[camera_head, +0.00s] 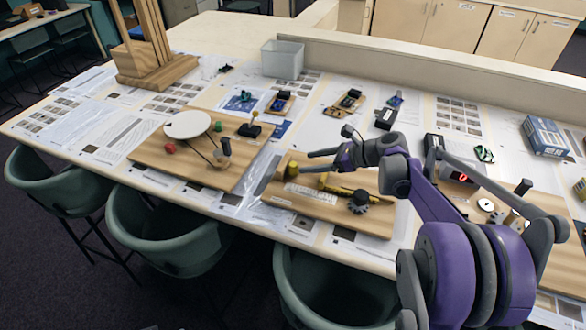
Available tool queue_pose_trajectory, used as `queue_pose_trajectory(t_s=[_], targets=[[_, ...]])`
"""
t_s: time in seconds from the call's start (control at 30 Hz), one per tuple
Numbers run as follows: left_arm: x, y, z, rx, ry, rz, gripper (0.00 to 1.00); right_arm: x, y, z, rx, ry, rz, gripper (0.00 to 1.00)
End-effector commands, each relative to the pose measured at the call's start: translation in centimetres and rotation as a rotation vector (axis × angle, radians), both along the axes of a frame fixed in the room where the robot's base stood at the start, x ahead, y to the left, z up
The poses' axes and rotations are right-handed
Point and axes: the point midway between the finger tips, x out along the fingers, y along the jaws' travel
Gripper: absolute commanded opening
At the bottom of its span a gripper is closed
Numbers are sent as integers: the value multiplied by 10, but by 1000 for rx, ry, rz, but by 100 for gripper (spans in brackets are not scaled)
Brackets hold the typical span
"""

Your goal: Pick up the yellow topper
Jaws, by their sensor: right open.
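A short yellow piece (291,169), which looks like the yellow topper, stands at the left end of the wooden board (374,220) at the table's middle. My right gripper (309,162) comes in from the right with its fingers apart. Its fingertips point left and lie just right of the yellow piece in the picture. Nothing shows between the fingers. I cannot tell whether a fingertip touches the piece. The gripper and arm hide part of the board behind them. My left gripper is out of view.
A dark gear (359,202) and a yellow bar lie on the same board. A second board (150,150) with a white disc (187,125) is to the left. A clear bin (282,60) stands at the back. Green chairs (165,229) line the front edge.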

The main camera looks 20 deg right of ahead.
Motion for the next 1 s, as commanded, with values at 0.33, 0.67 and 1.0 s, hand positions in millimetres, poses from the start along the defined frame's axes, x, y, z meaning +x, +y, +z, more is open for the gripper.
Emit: queue_pose_trajectory(t_s=[0.33,0.67,1.0], targets=[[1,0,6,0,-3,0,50,22,24,-19,-1,-1,4,68],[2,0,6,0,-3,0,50,31,34,-28,-2,-1,1,68],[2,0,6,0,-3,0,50,31,34,-28,-2,-1,1,9]])
